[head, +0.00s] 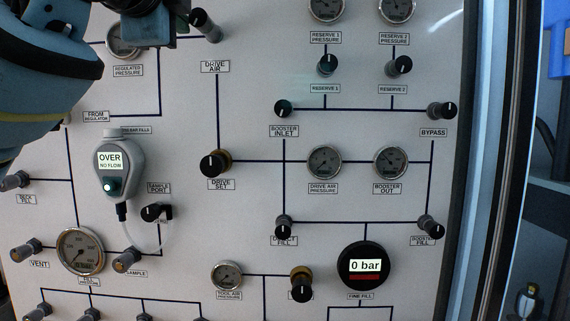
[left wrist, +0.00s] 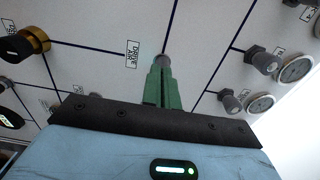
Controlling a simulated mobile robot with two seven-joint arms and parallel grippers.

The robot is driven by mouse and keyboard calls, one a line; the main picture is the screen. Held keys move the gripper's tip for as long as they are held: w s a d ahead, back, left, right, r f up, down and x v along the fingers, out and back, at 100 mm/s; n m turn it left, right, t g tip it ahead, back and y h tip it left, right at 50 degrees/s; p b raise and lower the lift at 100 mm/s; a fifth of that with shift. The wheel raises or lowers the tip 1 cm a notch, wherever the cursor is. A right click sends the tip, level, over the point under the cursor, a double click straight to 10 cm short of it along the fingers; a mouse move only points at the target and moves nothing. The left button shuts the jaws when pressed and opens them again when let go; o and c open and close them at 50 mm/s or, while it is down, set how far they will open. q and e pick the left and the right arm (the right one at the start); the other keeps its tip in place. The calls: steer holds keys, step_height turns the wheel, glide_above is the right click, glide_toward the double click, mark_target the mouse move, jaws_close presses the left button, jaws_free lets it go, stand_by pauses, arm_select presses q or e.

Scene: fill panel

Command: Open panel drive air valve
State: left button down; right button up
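The panel drive air valve is a small knob (head: 205,24) with a black cap and white mark on a grey stem, at the top of the head view above the "DRIVE AIR" label (head: 215,67). In the left wrist view the green fingers (left wrist: 162,82) lie close together, with no clear gap. A grey knob (left wrist: 162,61) shows just past their tips, beside the label (left wrist: 133,54); the fingers hide its rest. My right gripper is out of view.
Below is the brass-collared drive set knob (head: 214,163). A handheld meter (head: 120,165) reading "OVER" hangs at left. Gauges such as the regulated pressure gauge (head: 124,40) and several knobs cover the panel. A metal frame (head: 480,160) edges the panel's right side.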

arm_select(q)
steer(key=shift+a+f, duration=0.15)
steer(key=shift+f, duration=0.05)
stand_by(0.5)
steer(key=s, duration=0.6)
steer(key=shift+a, duration=0.15)
stand_by(0.3)
